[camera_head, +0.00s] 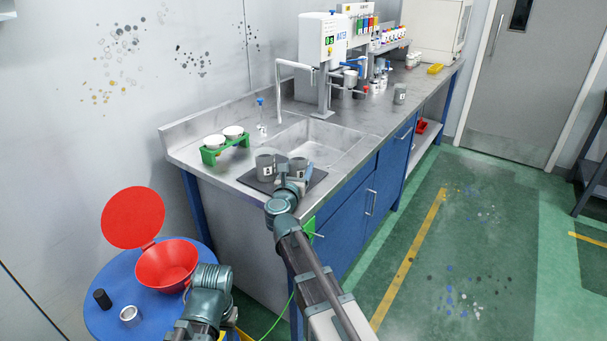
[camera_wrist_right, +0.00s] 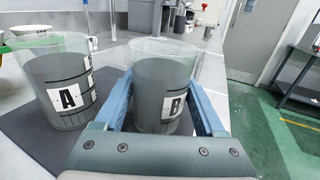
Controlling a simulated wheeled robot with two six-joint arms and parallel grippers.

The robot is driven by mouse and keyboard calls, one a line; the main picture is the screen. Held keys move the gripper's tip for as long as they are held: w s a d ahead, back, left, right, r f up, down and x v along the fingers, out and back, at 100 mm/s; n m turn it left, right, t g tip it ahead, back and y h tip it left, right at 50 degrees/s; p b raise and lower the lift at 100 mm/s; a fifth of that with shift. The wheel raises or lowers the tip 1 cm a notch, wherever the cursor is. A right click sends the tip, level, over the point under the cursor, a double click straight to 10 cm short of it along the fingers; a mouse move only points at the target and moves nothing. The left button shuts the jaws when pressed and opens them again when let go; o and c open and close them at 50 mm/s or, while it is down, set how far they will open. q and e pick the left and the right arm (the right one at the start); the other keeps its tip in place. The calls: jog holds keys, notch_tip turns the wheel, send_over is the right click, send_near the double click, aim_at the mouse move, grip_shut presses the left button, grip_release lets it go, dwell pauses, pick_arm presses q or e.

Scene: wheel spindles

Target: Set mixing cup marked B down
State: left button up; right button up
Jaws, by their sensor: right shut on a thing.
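The mixing cup marked B (camera_wrist_right: 163,92) is a clear cup with grey contents, upright between the blue fingers of my right gripper (camera_wrist_right: 160,112), which is shut on it. In the head view cup B (camera_head: 298,166) is over the right part of a dark mat (camera_head: 256,186) by the sink. Its base is hidden behind my gripper, so I cannot tell if it touches the mat. The similar cup marked A (camera_wrist_right: 60,88) stands on the mat to its left, a small gap away. My left gripper (camera_head: 208,285) is over the blue round table; its fingers are not clear.
A sink basin (camera_head: 318,143) lies behind the mat. A green rack (camera_head: 226,149) with white bowls stands left on the steel counter. The blue table (camera_head: 108,316) holds an open red container (camera_head: 167,265), a black cylinder (camera_head: 102,299) and a small tin (camera_head: 131,316).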

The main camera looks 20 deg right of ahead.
jog(key=shift+a, duration=0.1)
jog(key=shift+f, duration=0.15)
jog(key=o, duration=1.4)
jog(key=shift+r, duration=0.2)
jog(key=v, duration=1.1)
jog(key=shift+s, duration=0.1)
jog(key=shift+s+a, duration=0.25)
jog(key=shift+s, duration=0.15)
jog(key=shift+r, duration=0.15)
